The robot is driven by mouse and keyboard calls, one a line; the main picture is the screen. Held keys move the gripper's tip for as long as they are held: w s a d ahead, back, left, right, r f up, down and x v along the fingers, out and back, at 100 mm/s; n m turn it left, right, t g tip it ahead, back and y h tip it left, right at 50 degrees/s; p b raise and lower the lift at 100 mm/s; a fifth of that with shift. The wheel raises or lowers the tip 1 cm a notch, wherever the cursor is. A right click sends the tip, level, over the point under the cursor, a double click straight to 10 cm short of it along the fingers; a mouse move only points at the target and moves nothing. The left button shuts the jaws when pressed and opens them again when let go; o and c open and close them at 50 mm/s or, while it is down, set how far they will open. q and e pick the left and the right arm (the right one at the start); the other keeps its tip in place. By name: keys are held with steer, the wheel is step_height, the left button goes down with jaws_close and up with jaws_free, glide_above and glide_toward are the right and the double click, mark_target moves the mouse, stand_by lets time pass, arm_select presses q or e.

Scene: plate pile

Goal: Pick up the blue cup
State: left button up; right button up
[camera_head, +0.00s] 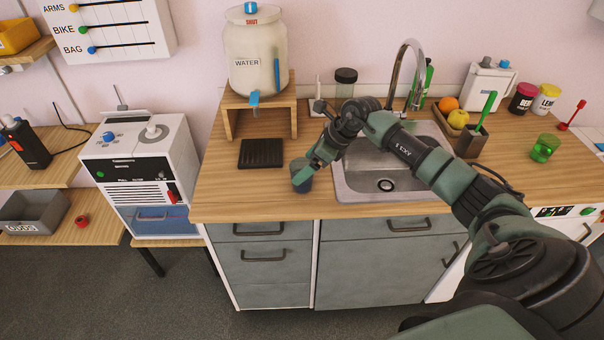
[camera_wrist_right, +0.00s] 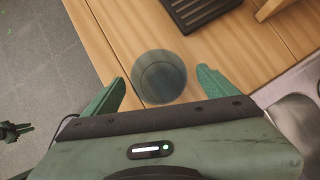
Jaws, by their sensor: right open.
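The blue cup (camera_head: 302,181) stands upright on the wooden counter, left of the sink, and my right gripper (camera_head: 307,170) is right at it, partly covering it. In the right wrist view the cup (camera_wrist_right: 159,78) is seen from above as a dark blue-grey round shape. It lies between the two green fingertips of my right gripper (camera_wrist_right: 160,88), with a gap to each finger. The right gripper is open and holds nothing.
A black drip grate (camera_head: 261,153) lies behind the cup, below the water jar (camera_head: 256,60) on its wooden stand. The sink (camera_head: 350,185) is just right of the cup. The counter left of the cup is clear. The counter's front edge is close.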

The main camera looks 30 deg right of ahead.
steer(key=shift+x, duration=1.3)
steer(key=shift+r, duration=0.1)
steer(key=c, duration=1.3)
steer(key=shift+c, duration=0.7)
steer(key=shift+r, duration=0.15)
